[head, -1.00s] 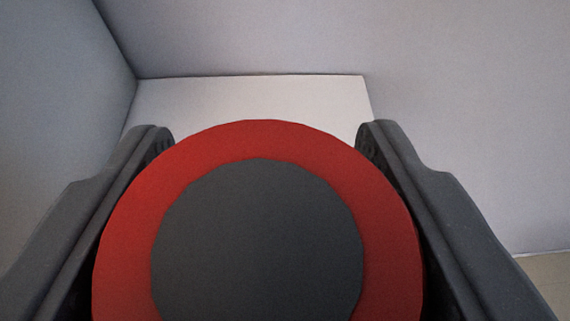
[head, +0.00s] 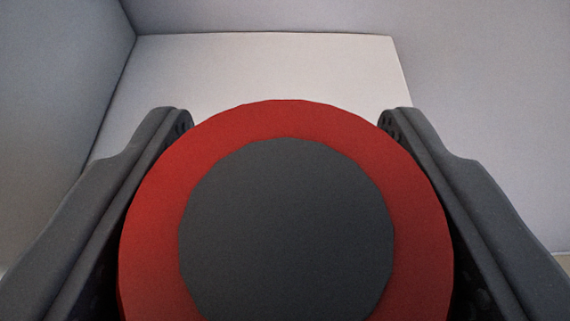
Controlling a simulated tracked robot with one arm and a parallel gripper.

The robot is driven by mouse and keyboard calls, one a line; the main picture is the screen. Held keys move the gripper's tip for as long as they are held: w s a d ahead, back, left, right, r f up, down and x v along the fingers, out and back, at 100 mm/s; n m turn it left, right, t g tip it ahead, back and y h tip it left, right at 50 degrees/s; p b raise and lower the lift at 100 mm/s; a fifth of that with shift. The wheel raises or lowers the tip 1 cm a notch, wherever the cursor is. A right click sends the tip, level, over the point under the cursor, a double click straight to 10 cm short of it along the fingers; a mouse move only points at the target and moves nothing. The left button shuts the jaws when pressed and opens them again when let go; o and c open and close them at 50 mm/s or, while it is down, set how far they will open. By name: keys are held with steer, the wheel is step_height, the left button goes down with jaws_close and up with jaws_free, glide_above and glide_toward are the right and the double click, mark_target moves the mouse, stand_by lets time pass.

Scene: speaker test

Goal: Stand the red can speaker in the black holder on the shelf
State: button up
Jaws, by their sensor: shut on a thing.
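The red can speaker (head: 150,225) fills the lower middle of the head view, its round end with a dark grey centre facing the camera. My gripper (head: 286,118) has one dark finger on each side of the speaker and is shut on it. Beyond the speaker is a white flat surface (head: 265,70), which looks like the shelf. The black holder does not show; the speaker and fingers hide the lower part of the view.
A grey wall (head: 60,90) stands at the left and meets the back wall (head: 480,80) in a corner behind the white surface. The visible part of the white surface is bare. Its right edge runs down toward my right finger.

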steer(key=shift+f, duration=0.25)
steer(key=o, duration=1.1)
steer(key=shift+o, duration=0.2)
steer(key=shift+r, duration=0.15)
steer(key=shift+r, duration=0.2)
steer(key=b+v, duration=0.3)
steer(key=v, duration=0.9)
steer(key=s+a+t, duration=0.1)
steer(key=s+a, duration=0.5)
steer(key=a, duration=0.4)
steer(key=s+a+r, duration=0.1)
steer(key=s+a, duration=0.4)
steer(key=a, duration=0.5)
steer(key=shift+s+a+r+t, duration=0.2)
steer(key=shift+s+r+t, duration=0.1)
steer(key=shift+s+t, duration=0.1)
